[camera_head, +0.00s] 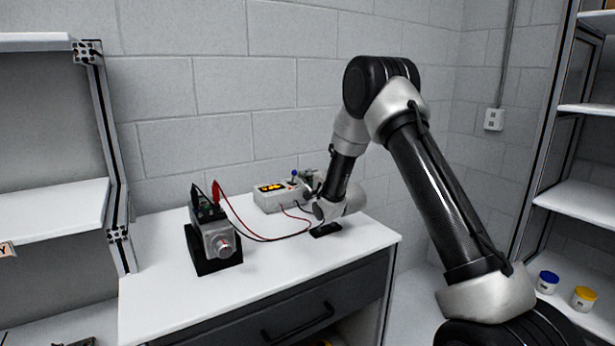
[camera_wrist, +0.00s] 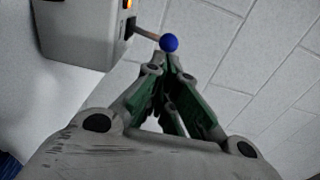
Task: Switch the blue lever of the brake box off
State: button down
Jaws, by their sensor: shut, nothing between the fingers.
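The brake box (camera_head: 279,199) is a pale box with orange lit displays, standing at the back of the white table by the wall. Its lever has a blue ball knob (camera_head: 294,173), which rises above the right part of the box. In the wrist view the blue knob (camera_wrist: 169,42) sits on a thin stalk that comes out of the brake box (camera_wrist: 80,32). My gripper (camera_head: 307,178) is at the right side of the box, close to the knob. In the wrist view its fingertips (camera_wrist: 165,62) are shut and empty, just below the knob in the picture. I cannot tell whether they touch it.
A motor unit (camera_head: 217,240) on a black stand is at the table's left, with red and black cables running to the box. A small black item (camera_head: 326,230) lies below my gripper. The table's (camera_head: 260,286) front is clear. Shelves stand at both sides.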

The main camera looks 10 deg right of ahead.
jog(key=shift+w+a+r+g, duration=0.15)
jog(key=shift+w+r+g, duration=0.2)
jog(key=shift+r+g, duration=0.35)
dwell(0.5)
jog(key=shift+w+a+r+g+h, duration=0.1)
jog(key=shift+w+r+g+h, duration=0.1)
jog(key=shift+w+g+h, duration=0.35)
jog(key=g, duration=0.2)
jog(key=w+r+g, duration=0.1)
jog(key=shift+a+h, duration=0.25)
jog(key=shift+w, duration=0.25)
jog(key=shift+w+a, duration=0.2)
jog(key=shift+w, duration=0.3)
jog(key=shift+r, duration=0.15)
jog(key=shift+r, duration=0.75)
